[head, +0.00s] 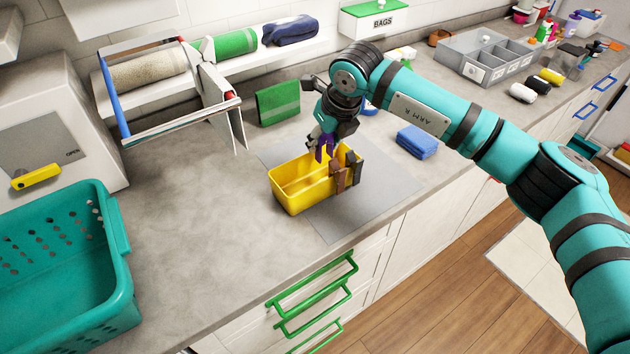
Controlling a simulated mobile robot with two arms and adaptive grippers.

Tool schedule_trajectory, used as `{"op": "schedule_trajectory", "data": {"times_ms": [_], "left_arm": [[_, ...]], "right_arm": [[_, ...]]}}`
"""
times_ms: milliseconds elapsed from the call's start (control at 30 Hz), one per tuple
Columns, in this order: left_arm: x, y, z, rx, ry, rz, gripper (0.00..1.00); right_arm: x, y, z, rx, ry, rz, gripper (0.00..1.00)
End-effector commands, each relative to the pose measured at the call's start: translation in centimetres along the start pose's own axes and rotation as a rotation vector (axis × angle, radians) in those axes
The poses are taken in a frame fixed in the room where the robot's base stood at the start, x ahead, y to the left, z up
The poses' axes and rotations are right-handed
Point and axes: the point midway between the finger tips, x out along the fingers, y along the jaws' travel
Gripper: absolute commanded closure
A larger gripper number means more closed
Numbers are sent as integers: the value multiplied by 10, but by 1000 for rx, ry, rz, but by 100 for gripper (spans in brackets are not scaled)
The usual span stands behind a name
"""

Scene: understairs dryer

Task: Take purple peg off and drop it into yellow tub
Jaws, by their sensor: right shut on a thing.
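The yellow tub (289,197) sits on a grey mat on the counter, open at the top. My right gripper (324,147) points down over the back right part of the tub and is shut on the purple peg (321,153). The peg hangs at or just above the tub's rim; how far it reaches inside I cannot tell. Brown and dark pieces (347,171) stand at the tub's right end, partly beside the gripper. My left gripper is not in view.
A teal basket (70,310) fills the front left. A drying rack (178,128) with a blue bar stands behind the tub to the left. A folded blue cloth (417,142) lies right of the tub. The counter between basket and tub is clear.

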Motion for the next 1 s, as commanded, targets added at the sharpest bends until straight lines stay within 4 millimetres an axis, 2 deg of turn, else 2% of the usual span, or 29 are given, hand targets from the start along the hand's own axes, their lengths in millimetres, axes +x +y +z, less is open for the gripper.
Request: {"op": "schedule_trajectory", "data": {"times_ms": [300,667,700,833,900,1000], "left_arm": [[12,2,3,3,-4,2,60],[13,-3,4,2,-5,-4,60],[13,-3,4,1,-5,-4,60],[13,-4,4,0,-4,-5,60],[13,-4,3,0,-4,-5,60],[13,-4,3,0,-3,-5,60]], "right_arm": [[35,0,-15,0,2,0,79],[41,0,-17,-1,0,0,79],[41,0,-17,-1,0,0,62],[40,0,-17,-1,0,0,45],[40,0,-17,-1,0,0,40],[40,0,-17,-1,0,0,40]]}}
